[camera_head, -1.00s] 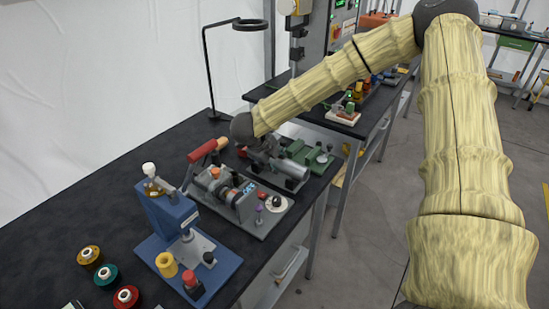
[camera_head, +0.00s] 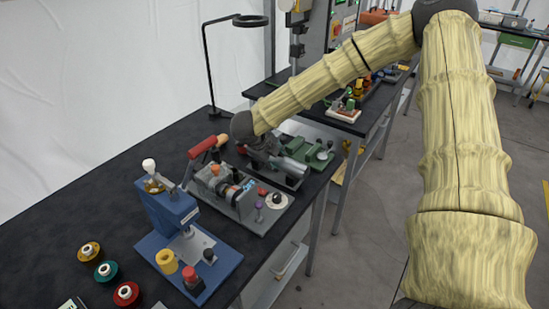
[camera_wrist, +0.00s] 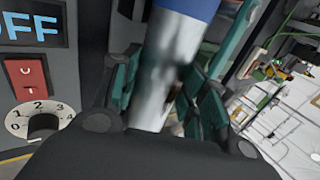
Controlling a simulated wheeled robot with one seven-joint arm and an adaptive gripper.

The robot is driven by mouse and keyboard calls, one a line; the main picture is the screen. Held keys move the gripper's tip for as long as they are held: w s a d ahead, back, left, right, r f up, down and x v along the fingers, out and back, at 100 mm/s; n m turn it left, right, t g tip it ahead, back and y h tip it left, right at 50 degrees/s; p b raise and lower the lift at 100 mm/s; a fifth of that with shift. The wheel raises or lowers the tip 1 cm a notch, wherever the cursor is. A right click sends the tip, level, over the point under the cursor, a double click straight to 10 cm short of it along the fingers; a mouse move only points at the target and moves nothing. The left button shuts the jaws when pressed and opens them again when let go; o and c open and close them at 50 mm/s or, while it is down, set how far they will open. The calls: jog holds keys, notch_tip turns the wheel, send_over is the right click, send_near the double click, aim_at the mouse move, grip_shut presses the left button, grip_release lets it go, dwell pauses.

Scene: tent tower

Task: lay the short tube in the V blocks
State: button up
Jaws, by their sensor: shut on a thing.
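My gripper (camera_wrist: 165,98) has teal pads and is shut on the short tube (camera_wrist: 165,70), a shiny silver cylinder, in the wrist view. The tube runs slanting up between the fingers, with blue at its top edge; its lower end is hidden behind my gripper. In the head view my gripper (camera_head: 268,150) is at the far part of the dark bench, over a dark grey metal fixture (camera_head: 290,177). My arm and gripper hide much of this spot. I cannot clearly pick out the V blocks or tell whether the tube touches them.
A grey machine (camera_head: 235,197) with a red-handled lever stands close by on the near side; its red switch (camera_wrist: 28,78) and dial (camera_wrist: 43,123) fill the wrist view's left. A green device (camera_head: 318,152) is just beyond. A blue press (camera_head: 190,235) and several spools (camera_head: 106,272) stand nearer.

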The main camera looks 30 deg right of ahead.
jog(key=shift+f, duration=0.1)
jog(key=o, duration=1.4)
jog(key=shift+c, duration=0.2)
jog(key=v, duration=1.2)
